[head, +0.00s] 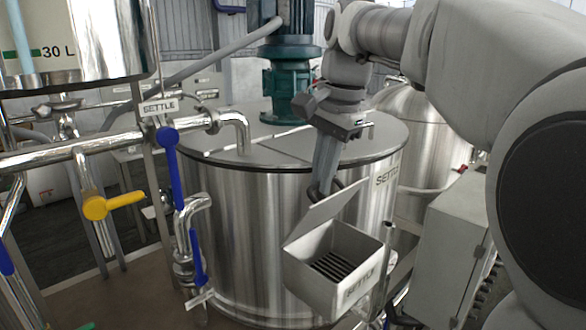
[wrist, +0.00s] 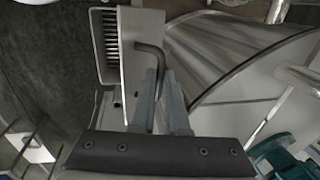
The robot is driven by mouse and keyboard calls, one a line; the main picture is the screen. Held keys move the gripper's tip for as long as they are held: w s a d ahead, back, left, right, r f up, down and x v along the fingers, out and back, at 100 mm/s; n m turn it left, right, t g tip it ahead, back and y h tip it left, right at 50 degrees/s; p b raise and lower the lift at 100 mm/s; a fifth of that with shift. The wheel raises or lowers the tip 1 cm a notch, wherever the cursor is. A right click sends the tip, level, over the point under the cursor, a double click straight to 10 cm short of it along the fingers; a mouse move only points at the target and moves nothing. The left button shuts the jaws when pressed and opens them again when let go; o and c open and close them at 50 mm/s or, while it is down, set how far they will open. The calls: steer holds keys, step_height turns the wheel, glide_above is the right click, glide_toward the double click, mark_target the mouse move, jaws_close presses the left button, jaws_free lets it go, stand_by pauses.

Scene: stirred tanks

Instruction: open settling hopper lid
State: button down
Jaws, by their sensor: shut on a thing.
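The settling hopper (head: 320,280) is a grey box marked SETTLE on the side of the steel tank. Its lid (head: 318,219) is tilted up, and a dark slotted grate shows inside. In the wrist view the lid (wrist: 142,35) is seen edge-on beside the open hopper (wrist: 101,45). The lid has a dark bent handle (wrist: 154,52). My gripper (head: 322,190) is at the lid's upper side, with its fingers (wrist: 168,88) shut on the handle. The exact grip on the handle is partly hidden in the head view.
The large steel tank (head: 250,230) labelled SETTLE stands right behind the hopper, with a green motor (head: 290,85) on top. Pipes with blue valve handles (head: 172,165) and a yellow handle (head: 110,204) are to the left. A grey box (head: 450,250) stands at right.

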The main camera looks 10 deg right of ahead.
mark_target(295, 164)
steer(key=shift+w+a+f+p, duration=0.1)
steer(key=shift+w+a+p, duration=0.05)
steer(key=shift+w+a, duration=0.55)
steer(key=shift+w+a+f+p, duration=0.15)
steer(key=shift+w+a, duration=0.4)
steer(key=shift+w, duration=0.4)
steer(key=shift+w+a+p, duration=0.15)
steer(key=shift+w+a, duration=0.45)
steer(key=shift+w, duration=0.2)
steer(key=shift+w+a, duration=0.1)
steer(key=shift+w, duration=0.05)
steer(key=shift+r, duration=0.15)
steer(key=c, duration=0.9)
jaws_free()
steer(key=v, duration=1.1)
steer(key=shift+r, duration=0.4)
